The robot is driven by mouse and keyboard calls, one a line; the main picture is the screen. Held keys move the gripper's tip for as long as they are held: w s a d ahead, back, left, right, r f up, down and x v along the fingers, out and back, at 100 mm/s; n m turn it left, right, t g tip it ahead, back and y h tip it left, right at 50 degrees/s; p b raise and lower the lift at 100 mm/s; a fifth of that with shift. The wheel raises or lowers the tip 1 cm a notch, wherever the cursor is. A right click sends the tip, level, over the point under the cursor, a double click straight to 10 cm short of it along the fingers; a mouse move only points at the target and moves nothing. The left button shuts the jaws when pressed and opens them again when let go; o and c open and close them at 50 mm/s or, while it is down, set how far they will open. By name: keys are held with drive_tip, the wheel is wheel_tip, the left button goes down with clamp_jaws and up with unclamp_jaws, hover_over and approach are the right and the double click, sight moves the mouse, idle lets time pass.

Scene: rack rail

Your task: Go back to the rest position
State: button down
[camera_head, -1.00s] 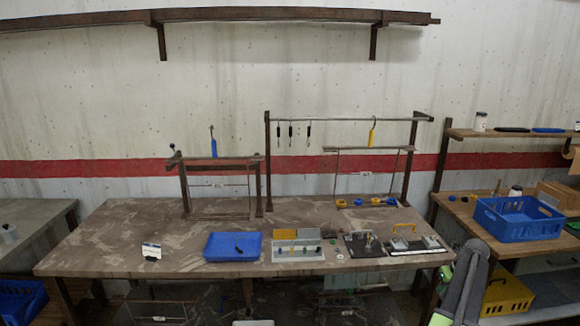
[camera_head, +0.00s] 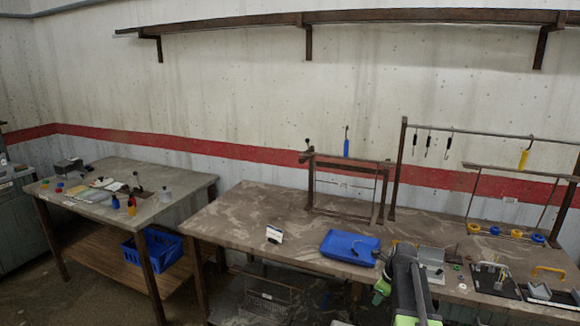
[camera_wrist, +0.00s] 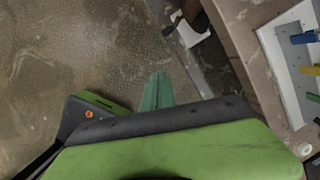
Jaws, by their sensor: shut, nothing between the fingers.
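My gripper (camera_wrist: 157,92) shows in the wrist view as a teal finger tip beyond the green and black body. It is shut with nothing in it. It hangs over the floor, beside the edge of the brown workbench. In the head view my grey and green arm is folded at the lower right, in front of the brown workbench (camera_head: 240,215). The arm covers part of the bench front and some of the fixtures there. I cannot make out the finger tips in the head view.
A blue tray (camera_head: 350,247) and a small white card (camera_head: 274,234) lie on the bench. A metal rack (camera_head: 346,190) stands behind them. A grey table (camera_head: 100,195) stands at the left, with a blue crate (camera_head: 153,250) on its lower shelf. Open floor lies between.

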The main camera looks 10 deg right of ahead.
drive_tip(key=s+a+n+g, duration=0.1)
drive_tip(key=s+a+n, duration=0.2)
drive_tip(key=a+n, duration=0.55)
drive_tip(key=s+a+n+g, duration=0.1)
drive_tip(key=s+a+n, duration=0.15)
drive_tip(key=a, duration=1.15)
drive_tip(key=s+a+n+g+h, duration=0.1)
drive_tip(key=s+n, duration=0.7)
drive_tip(key=n, duration=0.9)
drive_tip(key=shift+s+a+f, duration=0.2)
drive_tip(key=shift+a+f, duration=0.15)
drive_tip(key=shift+f, duration=0.05)
